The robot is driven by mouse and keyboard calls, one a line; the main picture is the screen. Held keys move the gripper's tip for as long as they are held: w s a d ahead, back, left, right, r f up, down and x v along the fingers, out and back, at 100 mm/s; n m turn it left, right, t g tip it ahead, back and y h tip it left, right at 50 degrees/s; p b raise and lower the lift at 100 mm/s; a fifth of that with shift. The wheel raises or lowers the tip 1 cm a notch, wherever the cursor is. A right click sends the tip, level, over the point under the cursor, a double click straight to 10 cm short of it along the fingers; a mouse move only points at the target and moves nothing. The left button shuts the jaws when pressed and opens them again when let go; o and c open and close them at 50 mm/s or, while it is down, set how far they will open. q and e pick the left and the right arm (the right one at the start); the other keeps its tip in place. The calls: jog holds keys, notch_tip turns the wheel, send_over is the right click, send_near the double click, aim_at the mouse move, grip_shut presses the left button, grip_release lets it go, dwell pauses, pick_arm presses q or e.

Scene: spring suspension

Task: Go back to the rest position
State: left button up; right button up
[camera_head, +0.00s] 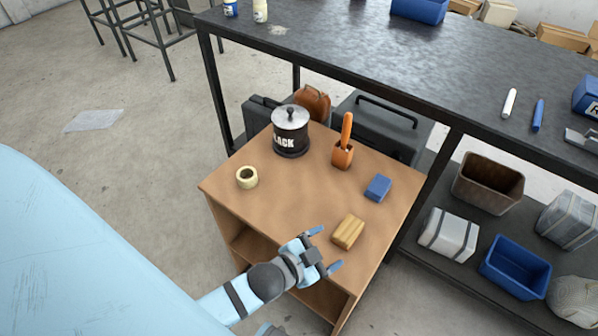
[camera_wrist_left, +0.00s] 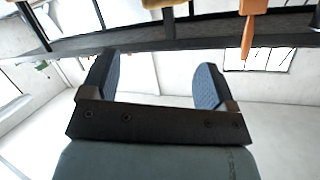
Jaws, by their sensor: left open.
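My left gripper (camera_head: 325,250) is over the front edge of the small wooden cabinet (camera_head: 290,215) in the head view. Its two blue fingers are apart with nothing between them, and they show again in the left wrist view (camera_wrist_left: 155,88). A wooden block (camera_head: 348,232) lies on the cabinet top just beyond the fingers, apart from them. A blue block (camera_head: 378,187) lies farther back on the right.
A dark workbench (camera_head: 330,50) runs behind. Bins (camera_head: 515,265) sit on its lower shelf. Open floor (camera_head: 110,110) lies to the left.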

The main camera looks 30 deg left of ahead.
pick_arm(q)
jog(key=s+a+f+n+g+y, duration=0.1)
jog(key=s+a+f+n+g, duration=0.2)
jog(key=s+f+n, duration=0.2)
jog(key=shift+s+f, duration=0.45)
jog(key=shift+s, duration=0.25)
